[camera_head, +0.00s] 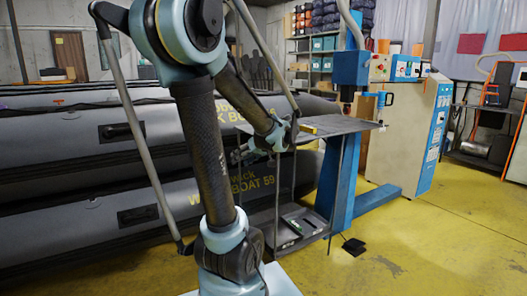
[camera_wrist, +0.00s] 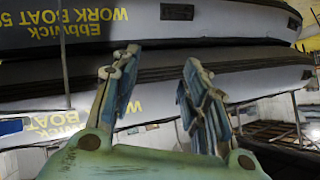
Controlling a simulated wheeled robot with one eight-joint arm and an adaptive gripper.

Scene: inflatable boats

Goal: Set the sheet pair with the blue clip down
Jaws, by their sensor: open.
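I cannot make out the sheet pair or its blue clip for certain in either view. My gripper (camera_head: 246,155) is at the left end of a grey work table, in front of the dark boats, small and partly behind my arm. In the wrist view my gripper (camera_wrist: 158,68) has its two fingers spread apart, with nothing held between them. The grey tabletop (camera_head: 340,126) carries a small yellow item (camera_head: 307,130) near its left part.
Dark inflatable boats (camera_head: 90,205) are stacked at the left. A blue column machine (camera_head: 350,68) stands behind the table. A lower shelf (camera_head: 315,220) holds small items. A grey-and-blue cabinet (camera_head: 405,135) stands right. Yellow floor is open at the front right.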

